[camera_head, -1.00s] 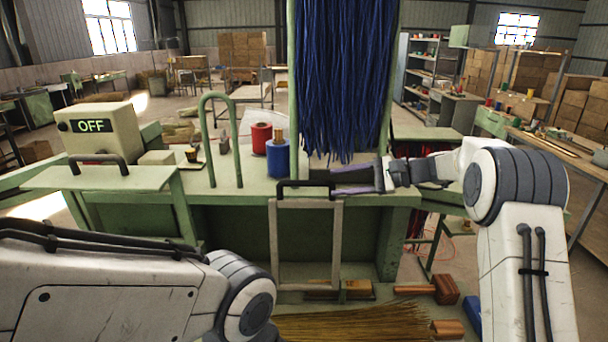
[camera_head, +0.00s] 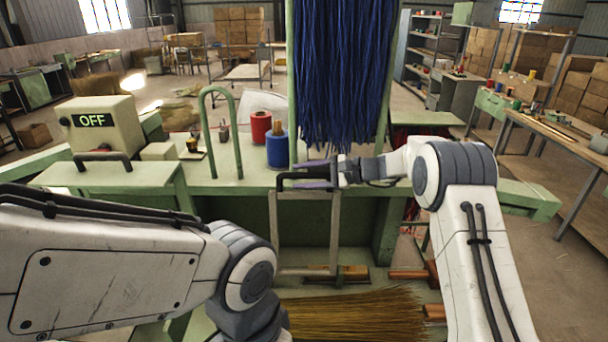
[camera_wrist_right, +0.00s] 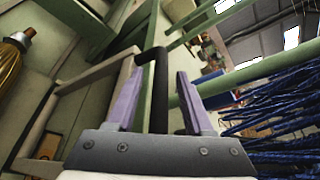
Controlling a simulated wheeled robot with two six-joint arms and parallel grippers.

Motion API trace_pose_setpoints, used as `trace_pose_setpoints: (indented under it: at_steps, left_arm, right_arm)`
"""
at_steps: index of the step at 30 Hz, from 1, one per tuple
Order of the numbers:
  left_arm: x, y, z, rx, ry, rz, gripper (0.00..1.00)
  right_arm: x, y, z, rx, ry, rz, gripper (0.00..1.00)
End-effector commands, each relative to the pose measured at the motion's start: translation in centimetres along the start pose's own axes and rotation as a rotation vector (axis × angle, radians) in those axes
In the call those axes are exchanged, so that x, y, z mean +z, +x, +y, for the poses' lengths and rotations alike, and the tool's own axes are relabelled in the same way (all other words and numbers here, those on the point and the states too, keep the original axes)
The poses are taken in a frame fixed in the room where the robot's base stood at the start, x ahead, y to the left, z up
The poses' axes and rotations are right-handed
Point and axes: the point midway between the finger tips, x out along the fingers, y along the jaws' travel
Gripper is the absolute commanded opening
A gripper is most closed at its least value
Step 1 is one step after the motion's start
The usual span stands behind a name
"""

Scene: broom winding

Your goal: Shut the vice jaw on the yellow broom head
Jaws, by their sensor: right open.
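The straw-yellow broom head (camera_head: 355,312) lies low at the front of the head view, bristles fanned, partly hidden by my arms. A grey rectangular frame (camera_head: 334,225) with a black handle (camera_head: 284,183) on top stands in front of the bench; it looks like the vice jaw. My right gripper (camera_head: 304,174) is open at the handle. In the right wrist view the purple fingers (camera_wrist_right: 158,105) stand on either side of the black handle (camera_wrist_right: 158,75), with gaps visible. A yellow bundle shows at that view's left edge (camera_wrist_right: 10,60). My left arm shows, but its gripper is out of view.
Blue strands (camera_head: 342,75) hang just behind my right gripper. Red (camera_head: 261,127) and blue (camera_head: 278,150) spools stand on the green bench, left of the strands. A green hoop (camera_head: 238,135) and a box reading OFF (camera_head: 100,125) are further left.

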Motion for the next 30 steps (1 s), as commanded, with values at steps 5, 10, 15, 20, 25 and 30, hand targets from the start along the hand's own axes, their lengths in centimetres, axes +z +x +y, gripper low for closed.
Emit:
trace_pose_setpoints:
  at_steps: [5,10,15,20,25,30]
  left_arm:
    - [0.0,0.02,0.0,0.0,0.0,0.0,0.5]
    - [0.0,0.02,0.0,0.0,0.0,0.0,0.5]
    - [0.0,0.02,0.0,0.0,0.0,0.0,0.5]
    - [0.0,0.02,0.0,0.0,0.0,0.0,0.5]
    - [0.0,0.02,0.0,0.0,0.0,0.0,0.5]
    - [0.0,0.02,0.0,0.0,0.0,0.0,0.5]
  right_arm:
    - [-0.02,-0.07,0.01,0.0,0.0,0.0,0.14]
    - [-0.03,-0.1,0.01,0.0,0.001,0.0,0.0]
    - [-0.03,-0.13,0.01,0.0,0.001,0.0,0.0]
    - [-0.04,-0.15,0.02,0.0,0.001,0.001,0.0]
    - [-0.04,-0.16,0.02,0.0,0.001,0.001,0.0]
    - [-0.04,-0.16,0.02,0.0,0.001,0.001,0.0]
